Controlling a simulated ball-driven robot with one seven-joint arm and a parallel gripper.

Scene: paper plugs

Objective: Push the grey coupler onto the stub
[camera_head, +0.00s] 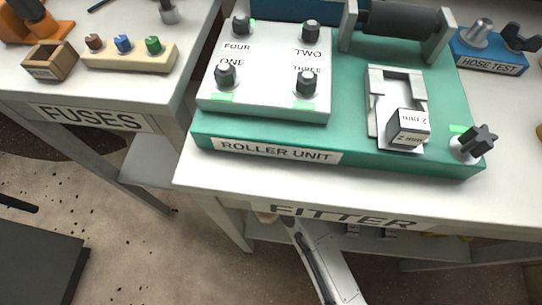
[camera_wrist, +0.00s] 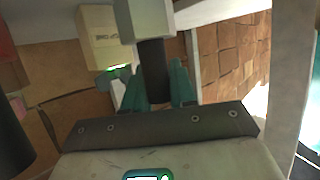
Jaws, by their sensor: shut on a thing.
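In the wrist view my gripper (camera_wrist: 158,92) has its teal fingers shut on the dark stem of a part with a pale grey block-like end (camera_wrist: 145,20). It looks like the grey coupler, but its far end is cut off by the frame. In the head view the gripper and held part are not visible; my arm runs under the bench's front edge. The blue HOSE TEST base (camera_head: 490,58) at the far right carries a slanted grey metal stub (camera_head: 478,32). A dark forked holder (camera_head: 521,39) beside it looks empty. The stub is not recognisable in the wrist view.
The green ROLLER UNIT base (camera_head: 360,135) fills the middle of the bench, with a white knob plate (camera_head: 265,100), a dark roller (camera_head: 398,20) and a dark star knob (camera_head: 477,143). The FUSES bench (camera_head: 90,118) stands left across a gap. The white bench front strip is clear.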

